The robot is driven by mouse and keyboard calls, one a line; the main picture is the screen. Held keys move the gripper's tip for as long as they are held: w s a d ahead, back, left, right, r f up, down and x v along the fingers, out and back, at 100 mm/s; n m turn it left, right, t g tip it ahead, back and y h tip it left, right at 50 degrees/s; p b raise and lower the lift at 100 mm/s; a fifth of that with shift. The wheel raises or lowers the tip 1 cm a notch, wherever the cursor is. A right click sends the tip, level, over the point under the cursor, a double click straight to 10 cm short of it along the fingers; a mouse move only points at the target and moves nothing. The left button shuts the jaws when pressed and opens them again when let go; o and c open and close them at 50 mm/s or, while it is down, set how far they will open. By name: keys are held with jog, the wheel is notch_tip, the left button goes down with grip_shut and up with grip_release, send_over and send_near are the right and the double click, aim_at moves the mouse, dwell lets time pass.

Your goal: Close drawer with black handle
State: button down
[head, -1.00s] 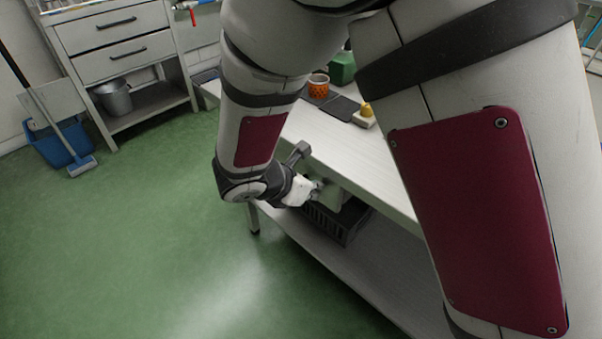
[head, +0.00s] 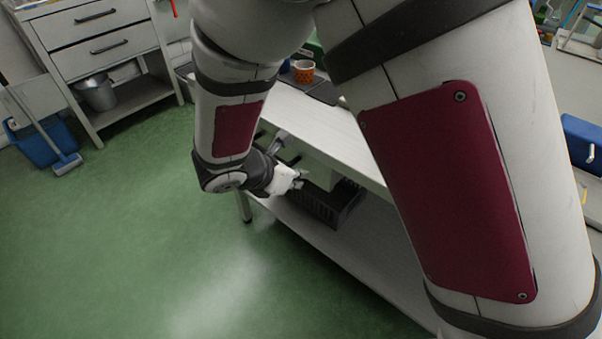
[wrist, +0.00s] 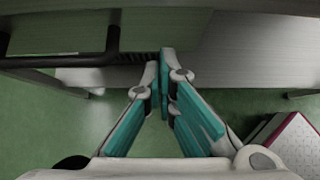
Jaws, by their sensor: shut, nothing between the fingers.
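The workbench (head: 345,139) has a pale drawer (head: 322,172) under its top, partly hidden behind my arm and gripper. In the wrist view a black bar handle (wrist: 70,61) crosses the upper left, in front of a grey panel (wrist: 60,32). I cannot tell how far the drawer stands out. My gripper (head: 303,178) is at the bench's front, below the top's edge, by the drawer. In the wrist view its teal-padded fingers (wrist: 163,84) are shut and empty, to the right of the handle. I cannot tell whether they touch the drawer.
A black crate (head: 325,205) sits on the bench's lower shelf (head: 340,255). A grey cabinet (head: 95,45) at the back left has two shut drawers with black handles, and a bucket (head: 97,93) below. An orange patterned cup (head: 303,71) stands on the bench.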

jog(key=p+v, duration=0.3)
jog(key=v, duration=0.7)
jog(key=shift+s, duration=0.25)
jog(key=s+d+r+m+g, duration=0.35)
jog(key=d+r+m, duration=0.35)
jog(key=d, duration=0.4)
jog(key=s+d+r+m+g, duration=0.2)
jog(key=s+d+r+m, duration=0.2)
jog(key=d+r+m, duration=0.45)
jog(key=s+d+m+y, duration=0.3)
jog(key=s+m, duration=0.3)
jog(key=s, duration=0.3)
jog(key=s+d+m+y, duration=0.3)
jog(key=s+m, duration=0.3)
jog(key=s, duration=0.3)
notch_tip(320, 180, up, 22)
jog(key=t+p, duration=0.3)
jog(key=p, duration=1.6)
jog(key=shift+a+p, duration=0.35)
jog(key=shift+p, duration=0.05)
